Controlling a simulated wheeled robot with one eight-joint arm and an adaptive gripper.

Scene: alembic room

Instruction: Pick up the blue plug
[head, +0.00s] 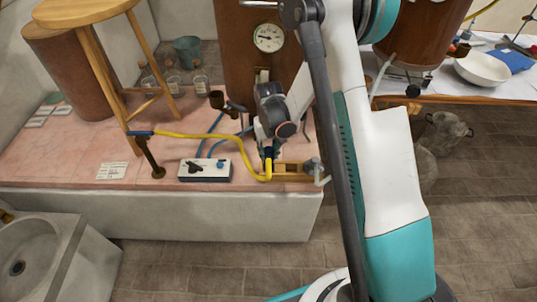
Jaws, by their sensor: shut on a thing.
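A yellow hose (220,138) runs over the pink stone slab and has a blue end piece (141,133) at the left, by a dark upright tap-like post. Its other end bends up at the right to a dark blue plug (268,153). My gripper (268,148) points down over that right end and is shut on the blue plug. The fingers are small and partly hidden by my wrist, so the exact grip is unclear. The plug is upright, with the yellow hose hanging below it near the slab's front edge.
A wooden block (292,171) with a grey fitting is just right. A stone basin (40,255) is front left.

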